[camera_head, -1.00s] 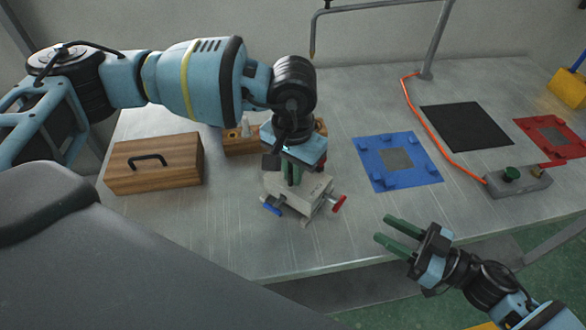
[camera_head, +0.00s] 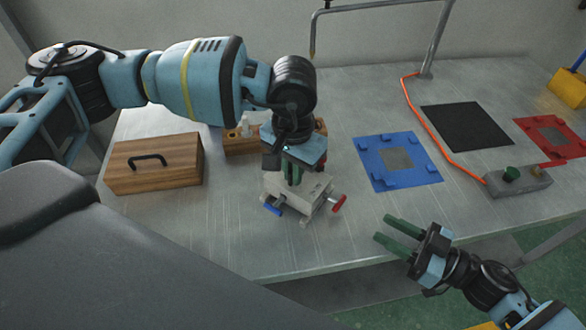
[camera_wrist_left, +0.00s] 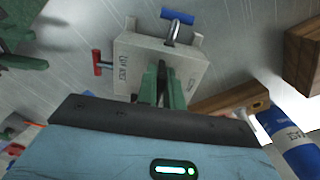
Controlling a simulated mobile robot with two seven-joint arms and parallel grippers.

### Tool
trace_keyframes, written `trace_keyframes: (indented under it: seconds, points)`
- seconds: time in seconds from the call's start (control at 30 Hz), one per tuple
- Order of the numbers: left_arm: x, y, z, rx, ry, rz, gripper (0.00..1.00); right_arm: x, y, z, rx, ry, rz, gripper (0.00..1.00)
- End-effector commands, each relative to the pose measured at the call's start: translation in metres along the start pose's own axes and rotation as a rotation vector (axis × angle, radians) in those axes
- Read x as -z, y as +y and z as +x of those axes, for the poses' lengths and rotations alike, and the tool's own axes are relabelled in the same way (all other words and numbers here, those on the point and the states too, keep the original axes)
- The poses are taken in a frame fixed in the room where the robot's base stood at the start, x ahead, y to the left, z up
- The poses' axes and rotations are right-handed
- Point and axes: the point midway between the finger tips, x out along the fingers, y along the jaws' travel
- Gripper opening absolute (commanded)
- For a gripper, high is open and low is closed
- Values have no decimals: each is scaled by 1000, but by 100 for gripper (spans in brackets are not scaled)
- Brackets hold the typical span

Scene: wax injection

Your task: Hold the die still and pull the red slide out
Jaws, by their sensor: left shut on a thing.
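The die is a light grey block (camera_head: 308,197) on the metal table, below my left gripper. The red slide handle (camera_head: 339,204) sticks out of its right side, and a blue handle (camera_head: 272,208) sticks out at its front left. In the left wrist view the die (camera_wrist_left: 150,55) shows the red handle (camera_wrist_left: 97,62) at left and the blue handle (camera_wrist_left: 177,17) at top. My left gripper (camera_head: 292,175) points down, shut on the die's top; the exact grip is partly hidden. My right gripper (camera_head: 388,230) is open and empty, right of and nearer than the die, around the table's front edge.
A wooden box with a black handle (camera_head: 154,164) stands left of the die. A wooden rack (camera_head: 240,142) is behind it. A blue fixture plate (camera_head: 372,152), black mat (camera_head: 466,126), red plate (camera_head: 567,152) and switch box (camera_head: 518,182) lie to the right. An orange cable (camera_head: 420,118) crosses between.

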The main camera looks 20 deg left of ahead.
Motion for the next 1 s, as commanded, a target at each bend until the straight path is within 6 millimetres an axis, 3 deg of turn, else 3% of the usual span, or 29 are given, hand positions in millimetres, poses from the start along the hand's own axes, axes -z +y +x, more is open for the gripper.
trace_keyframes:
  seconds: [0.37, 0.53, 0.7, 1.0]
  points:
    - [0, 0, 0, -1, 1, 0, 0, 4, 1, 3, -8, 9, 2, 33]
    - [0, 0, 0, -1, 1, 0, 0, 34, 13, 23, -80, 69, 24, 33]
    - [0, 0, 0, -1, 1, 0, 0, 72, 48, 47, -241, 126, 138, 33]
    - [0, 0, 0, -1, 1, 0, 0, 108, 107, 74, -519, 131, 461, 33]
